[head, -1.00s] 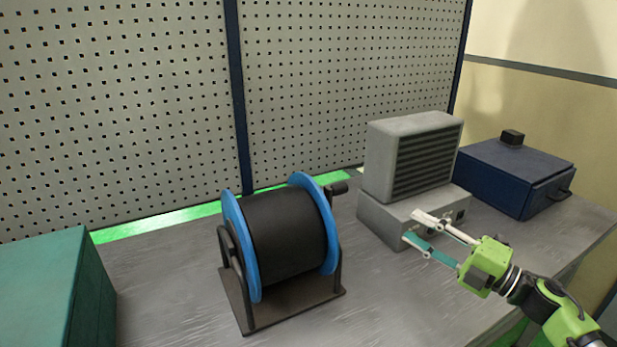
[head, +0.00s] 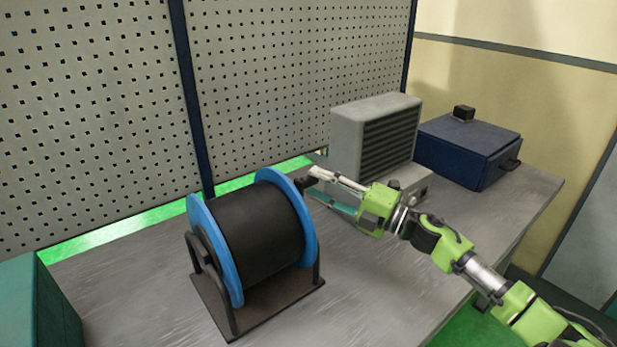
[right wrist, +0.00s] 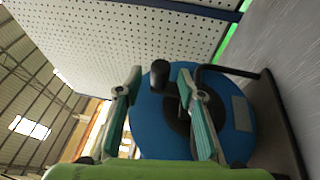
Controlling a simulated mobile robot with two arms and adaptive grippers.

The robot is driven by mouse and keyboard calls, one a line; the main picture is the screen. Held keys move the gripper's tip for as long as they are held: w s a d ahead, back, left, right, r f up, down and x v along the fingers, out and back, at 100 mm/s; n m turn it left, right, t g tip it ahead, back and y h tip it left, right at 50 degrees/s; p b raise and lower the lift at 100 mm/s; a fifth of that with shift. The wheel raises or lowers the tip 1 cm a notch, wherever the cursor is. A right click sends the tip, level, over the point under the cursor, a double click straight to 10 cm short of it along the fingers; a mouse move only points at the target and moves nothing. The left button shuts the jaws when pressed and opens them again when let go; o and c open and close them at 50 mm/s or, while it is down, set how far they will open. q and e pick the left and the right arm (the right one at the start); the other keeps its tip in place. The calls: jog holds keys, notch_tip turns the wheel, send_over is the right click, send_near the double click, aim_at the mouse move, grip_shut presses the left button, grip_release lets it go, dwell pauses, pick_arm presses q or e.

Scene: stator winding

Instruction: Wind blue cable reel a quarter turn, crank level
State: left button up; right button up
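The cable reel, a black drum (head: 258,232) between blue flanges (head: 309,228), stands on a dark stand on the grey bench. Its crank handle (head: 304,184), a black knob, sticks out at the right flange, toward the back. My right gripper (head: 314,183) is at the handle, its arm coming in from the right. In the right wrist view the handle (right wrist: 160,76) shows between the two spread fingers (right wrist: 160,84), with a visible gap on each side. My left gripper is not in view.
A grey vented unit (head: 350,135) stands just behind my right gripper, and a dark blue box (head: 465,155) lies beyond it. A green box (head: 35,305) is at the lower left. A perforated panel (head: 90,110) runs along the back. The bench front right of the reel (head: 375,295) is clear.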

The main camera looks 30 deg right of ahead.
jog(key=shift+x, duration=1.05)
jog(key=shift+w+a+r+p, duration=0.1)
jog(key=shift+w+a+p, duration=0.1)
jog(key=shift+w+p, duration=0.15)
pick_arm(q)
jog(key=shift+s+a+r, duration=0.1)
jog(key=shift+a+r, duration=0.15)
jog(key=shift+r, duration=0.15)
pick_arm(e)
jog(key=shift+w, duration=0.1)
jog(key=shift+c, duration=0.4)
